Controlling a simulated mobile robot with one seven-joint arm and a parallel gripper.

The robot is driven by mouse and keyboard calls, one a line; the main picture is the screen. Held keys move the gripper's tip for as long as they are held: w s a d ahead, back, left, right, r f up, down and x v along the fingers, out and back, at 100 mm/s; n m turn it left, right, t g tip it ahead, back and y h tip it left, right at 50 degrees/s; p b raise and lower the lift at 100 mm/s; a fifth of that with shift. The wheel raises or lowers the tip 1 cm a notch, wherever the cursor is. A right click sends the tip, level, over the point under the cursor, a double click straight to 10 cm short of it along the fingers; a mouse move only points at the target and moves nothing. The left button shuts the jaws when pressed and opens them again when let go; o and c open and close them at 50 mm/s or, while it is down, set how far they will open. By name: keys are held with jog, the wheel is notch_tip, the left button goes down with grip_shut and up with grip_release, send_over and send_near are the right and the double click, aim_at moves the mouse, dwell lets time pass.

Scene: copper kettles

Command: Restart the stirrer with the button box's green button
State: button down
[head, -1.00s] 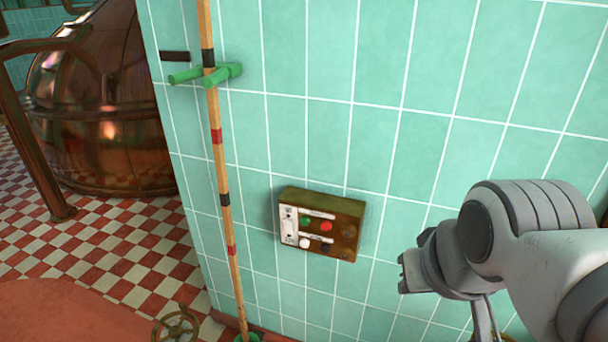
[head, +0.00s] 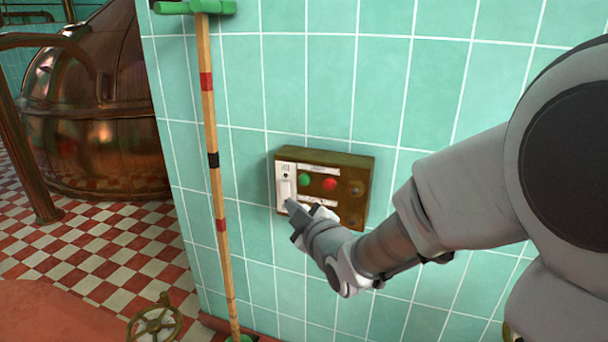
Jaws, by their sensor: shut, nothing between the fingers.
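The button box (head: 324,160) is a brown box on the green tiled wall, with a white labelled strip at its left. Its green button (head: 304,180) is in the upper row, with a red button (head: 330,184) to its right. My gripper (head: 291,207) is shut and empty. Its tips are in front of the box's lower left part, a little below and left of the green button. My gripper hides most of the lower row, including the white button. I cannot tell whether the tips touch the box.
A copper kettle (head: 95,110) stands at the far left on the checkered floor. A brass handwheel (head: 155,322) is at the bottom.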

aim_at(304, 180)
jog(key=shift+w+a+f+n+t+y+b, duration=0.15)
jog(key=shift+a+f+n+t+y+b, duration=0.15)
jog(key=shift+a+f+n+y, duration=0.25)
jog(key=shift+w+a, duration=0.1)
jog(key=shift+w+d+f+p, duration=0.1)
jog(key=shift+w+d+p, duration=0.3)
jog(key=shift+w, duration=0.95)
jog(key=shift+w+d+r+p, duration=0.1)
jog(key=shift+w+d+p, duration=0.15)
jog(key=shift+w+d, duration=0.75)
jog(key=shift+w+d+f+p, duration=0.1)
jog(key=shift+w+p, duration=0.2)
jog(key=shift+w, duration=1.4)
jog(key=shift+w, duration=0.15)
jog(key=shift+w+d+b, duration=0.1)
jog(key=shift+w+b, duration=0.15)
jog(key=shift+b, duration=0.1)
